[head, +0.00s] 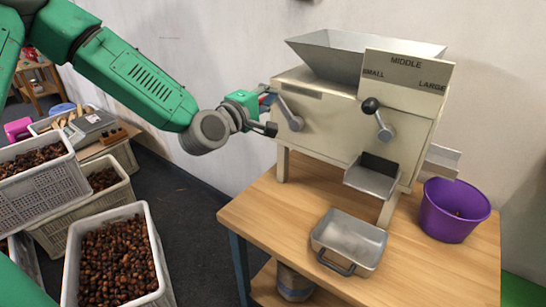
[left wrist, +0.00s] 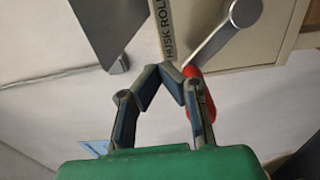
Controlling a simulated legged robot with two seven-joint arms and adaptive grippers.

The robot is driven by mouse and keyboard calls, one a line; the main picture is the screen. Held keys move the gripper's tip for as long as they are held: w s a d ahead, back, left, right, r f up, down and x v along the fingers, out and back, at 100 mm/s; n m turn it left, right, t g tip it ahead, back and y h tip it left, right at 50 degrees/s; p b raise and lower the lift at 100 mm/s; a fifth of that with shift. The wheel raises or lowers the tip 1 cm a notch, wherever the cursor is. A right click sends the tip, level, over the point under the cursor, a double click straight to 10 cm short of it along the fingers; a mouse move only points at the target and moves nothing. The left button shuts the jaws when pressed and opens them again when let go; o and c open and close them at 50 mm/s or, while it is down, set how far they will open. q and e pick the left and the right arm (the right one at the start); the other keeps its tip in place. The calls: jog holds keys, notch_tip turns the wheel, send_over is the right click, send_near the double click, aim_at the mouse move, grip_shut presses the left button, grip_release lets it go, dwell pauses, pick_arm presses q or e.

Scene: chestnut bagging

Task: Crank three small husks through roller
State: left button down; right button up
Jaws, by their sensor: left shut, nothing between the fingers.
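The cream roller machine (head: 325,130) stands on a wooden table, with a metal hopper (head: 345,60) on top. I cannot see inside the hopper, and no husks are clear. A grey crank arm (head: 290,115) is on its left side. In the left wrist view the crank arm (left wrist: 225,35) has a red handle (left wrist: 196,88). My left gripper (head: 266,97) is beside the crank. In the left wrist view its fingers (left wrist: 172,72) meet at the tips, empty, in front of the red handle; contact is unclear. My right gripper is out of view.
A black-knobbed lever (head: 378,115) is under a SMALL, MIDDLE, LARGE plate. Below are a chute (head: 375,182) and a metal pan (head: 349,237). A purple bucket (head: 452,215) stands at right. Crates of chestnuts (head: 150,215) stand on the floor at left.

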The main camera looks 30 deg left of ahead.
pick_arm(q)
jog(key=d+f+b, duration=0.5)
jog(key=d, duration=0.7)
jog(key=a+f+b, duration=0.3)
jog(key=f+b, duration=0.7)
jog(key=f, duration=0.3)
jog(key=a+f, duration=0.1)
jog(key=a, duration=0.6)
jog(key=shift+w+a, duration=0.25)
jog(key=shift+a, duration=0.15)
jog(key=shift+a+f, duration=0.1)
jog(key=shift+a, duration=0.05)
